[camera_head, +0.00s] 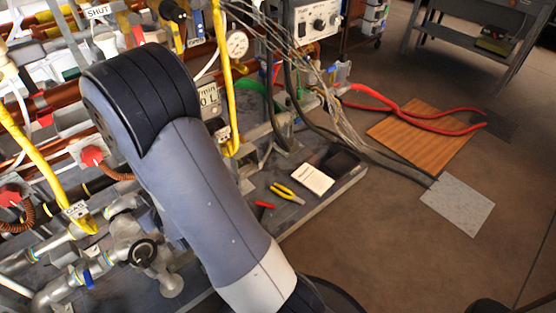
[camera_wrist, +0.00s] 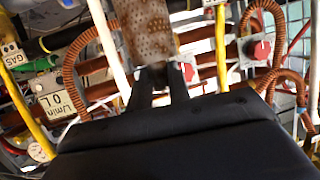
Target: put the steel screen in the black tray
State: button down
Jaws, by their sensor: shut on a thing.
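The steel screen (camera_wrist: 146,28) is a perforated, brownish-grey metal strip at the top of the wrist view. My gripper (camera_wrist: 160,77) is shut on its lower end, and the screen sticks up past the fingertips and out of the frame. In the head view my arm is in front, and I cannot make out the gripper or the screen. What looks like the black tray (camera_head: 342,160) is a small dark rectangle near the right corner of the grey platform. It looks empty.
A white pad (camera_head: 311,179), yellow pliers (camera_head: 288,193) and a small red object (camera_head: 265,205) lie near the tray. Pipes, a yellow hose (camera_head: 229,90), a gauge (camera_head: 237,43) and hanging cables (camera_head: 325,100) crowd the rig. Open floor lies to the right.

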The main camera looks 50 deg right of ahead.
aim_at(342, 165)
jog(key=l+z, duration=0.1)
jog(key=z, duration=0.35)
jog(key=l+z, duration=0.15)
jog(key=z, duration=0.35)
jog(key=l+z, duration=0.1)
jog(key=z, duration=0.35)
jog(key=i+l, duration=0.4)
jog(key=l, duration=0.2)
jog(key=i+l+z, duration=0.1)
jog(key=i+l, duration=0.3)
jog(key=l, duration=0.2)
jog(key=i, duration=0.2)
